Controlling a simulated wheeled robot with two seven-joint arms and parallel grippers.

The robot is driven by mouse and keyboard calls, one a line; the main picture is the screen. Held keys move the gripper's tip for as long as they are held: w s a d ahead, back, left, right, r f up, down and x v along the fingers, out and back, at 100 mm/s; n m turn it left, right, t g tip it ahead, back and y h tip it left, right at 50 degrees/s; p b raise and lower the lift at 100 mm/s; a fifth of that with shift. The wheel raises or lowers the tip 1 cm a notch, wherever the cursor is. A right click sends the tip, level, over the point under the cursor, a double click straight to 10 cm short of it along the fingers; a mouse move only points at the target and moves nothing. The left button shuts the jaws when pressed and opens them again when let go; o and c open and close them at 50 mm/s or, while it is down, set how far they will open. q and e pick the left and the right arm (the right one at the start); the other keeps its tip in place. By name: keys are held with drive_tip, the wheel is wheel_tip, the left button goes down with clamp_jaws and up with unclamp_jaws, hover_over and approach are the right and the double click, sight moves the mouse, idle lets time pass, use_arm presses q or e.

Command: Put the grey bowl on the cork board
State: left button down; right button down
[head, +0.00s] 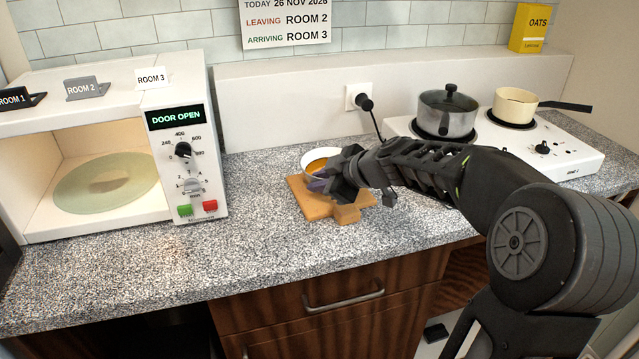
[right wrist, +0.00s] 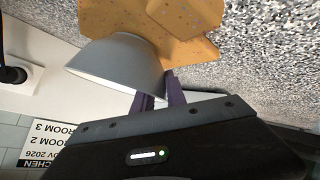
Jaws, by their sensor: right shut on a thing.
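The grey bowl (head: 312,156) looks pale, with something orange-brown inside, at the back of the cork board in the head view. Its smooth outer side shows in the right wrist view (right wrist: 112,72). The cork board (head: 316,207) is a speckled tan slab on the counter, and it also shows in the right wrist view (right wrist: 120,18). My right gripper (head: 322,183) is shut on the bowl's rim with its purple fingers (right wrist: 163,92). The bowl is over or on the board; I cannot tell whether its base touches. The gripper hides part of both. My left gripper is out of view.
A microwave (head: 188,130) with its door open stands at the left. A hob (head: 570,150) at the right bears a lidded grey pot (head: 446,117) and a cream pan (head: 514,106). A plug and cord (head: 365,103) hang behind the board. The speckled counter (head: 245,200) is clear left of the board.

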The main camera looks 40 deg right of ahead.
idle(0.3)
drive_tip(key=shift+f, duration=0.2)
drive_tip(key=c, duration=1.3)
unclamp_jaws()
drive_tip(key=shift+c, duration=0.2)
drive_tip(key=shift+s+r, duration=0.1)
drive_tip(key=shift+r, duration=0.1)
drive_tip(key=b+v, duration=0.2)
drive_tip(key=v, duration=1)
drive_tip(key=shift+f, duration=0.1)
